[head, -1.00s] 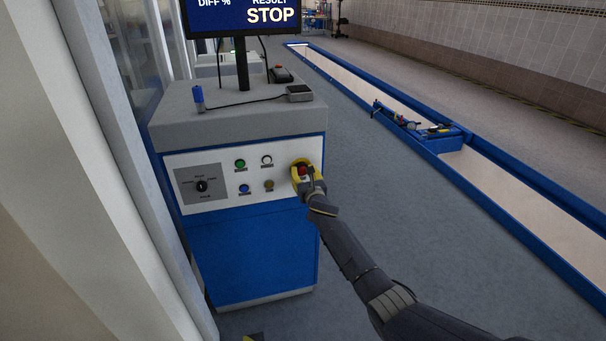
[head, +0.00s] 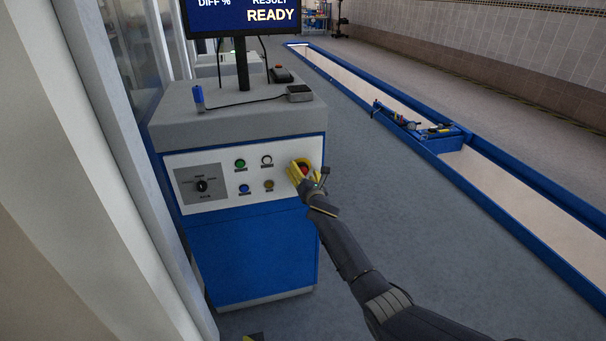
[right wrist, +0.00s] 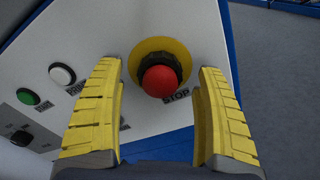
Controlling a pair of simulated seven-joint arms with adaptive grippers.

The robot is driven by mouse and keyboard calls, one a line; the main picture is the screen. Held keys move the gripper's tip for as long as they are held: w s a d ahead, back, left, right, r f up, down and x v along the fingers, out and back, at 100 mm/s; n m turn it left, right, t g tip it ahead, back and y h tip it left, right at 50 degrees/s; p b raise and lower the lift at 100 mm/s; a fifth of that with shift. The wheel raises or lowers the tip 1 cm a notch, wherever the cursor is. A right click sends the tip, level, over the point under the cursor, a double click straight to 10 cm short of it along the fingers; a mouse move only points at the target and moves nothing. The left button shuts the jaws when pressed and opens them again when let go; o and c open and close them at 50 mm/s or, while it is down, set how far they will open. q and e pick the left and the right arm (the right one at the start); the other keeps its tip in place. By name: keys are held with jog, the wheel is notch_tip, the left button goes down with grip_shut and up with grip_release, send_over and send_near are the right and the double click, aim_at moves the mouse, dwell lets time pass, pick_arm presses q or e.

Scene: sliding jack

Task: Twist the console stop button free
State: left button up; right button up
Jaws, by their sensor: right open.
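The red stop button (right wrist: 160,81) stands on a black collar and a yellow round plate (right wrist: 138,54) on the white console panel, with the word STOP beside it. In the head view the button (head: 305,170) is at the panel's right end, partly covered by my gripper. My right gripper (head: 301,173) is open at the button. In the right wrist view its two yellow ridged fingers (right wrist: 160,100) stand on either side of the button, with gaps to it. The monitor (head: 243,14) reads READY.
The console (head: 255,255) carries a selector knob (head: 202,186) and several small coloured buttons left of the stop button. A long blue-edged pit (head: 480,165) runs along the right floor.

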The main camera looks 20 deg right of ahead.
dwell(0.5)
jog(key=s, duration=0.8)
dwell(0.6)
dwell(0.4)
